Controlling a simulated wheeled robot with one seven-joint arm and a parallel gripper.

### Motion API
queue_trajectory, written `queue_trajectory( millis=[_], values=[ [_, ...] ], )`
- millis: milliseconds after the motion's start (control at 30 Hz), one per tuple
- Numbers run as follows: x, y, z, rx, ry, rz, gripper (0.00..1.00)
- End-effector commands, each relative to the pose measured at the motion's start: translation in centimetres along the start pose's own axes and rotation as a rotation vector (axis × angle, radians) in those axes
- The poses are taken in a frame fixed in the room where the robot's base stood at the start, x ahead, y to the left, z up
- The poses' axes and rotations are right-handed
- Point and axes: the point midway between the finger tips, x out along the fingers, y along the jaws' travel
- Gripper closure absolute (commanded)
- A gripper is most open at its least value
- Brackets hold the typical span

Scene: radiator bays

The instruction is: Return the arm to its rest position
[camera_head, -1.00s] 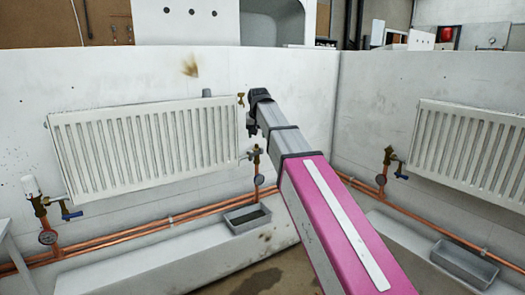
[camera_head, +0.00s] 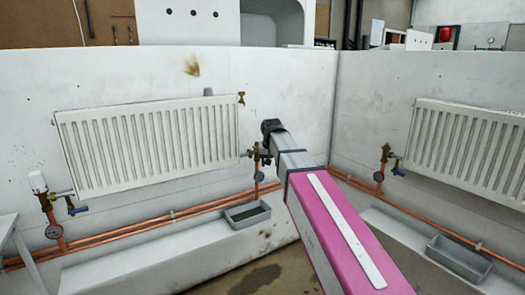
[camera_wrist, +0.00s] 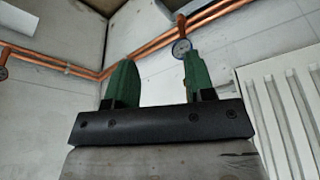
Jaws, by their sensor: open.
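My arm (camera_head: 335,225), pink and grey, reaches from the lower right up toward the corner between two wall panels. Its dark far end (camera_head: 272,127) is in front of the wall, just right of the left radiator (camera_head: 150,145) and beside its right-hand valve. In the wrist view my gripper (camera_wrist: 155,70) shows two green fingers standing apart with nothing between them. The wrist view also shows part of a white radiator (camera_wrist: 285,110) on the right. The fingers cannot be made out in the head view.
A second radiator (camera_head: 468,155) hangs on the right wall. Copper pipes (camera_head: 195,211) run low along the walls, with pressure gauges (camera_head: 53,232) and valves. Grey trays (camera_head: 232,219) (camera_head: 440,243) sit on the low ledges. A white stool or table edge (camera_head: 8,235) stands at far left.

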Motion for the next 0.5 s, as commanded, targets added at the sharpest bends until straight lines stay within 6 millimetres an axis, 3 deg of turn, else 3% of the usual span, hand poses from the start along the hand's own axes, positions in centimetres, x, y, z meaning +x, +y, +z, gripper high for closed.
queue_trajectory(
  millis=[33,200,500],
  values=[
    [1.6,1.0,1.8,0.004,-0.017,0.004,0.51],
    [6.8,4.0,6.9,0.012,-0.069,0.012,0.51],
    [14.2,8.8,16.7,0.031,-0.160,0.019,0.51]
  ],
)
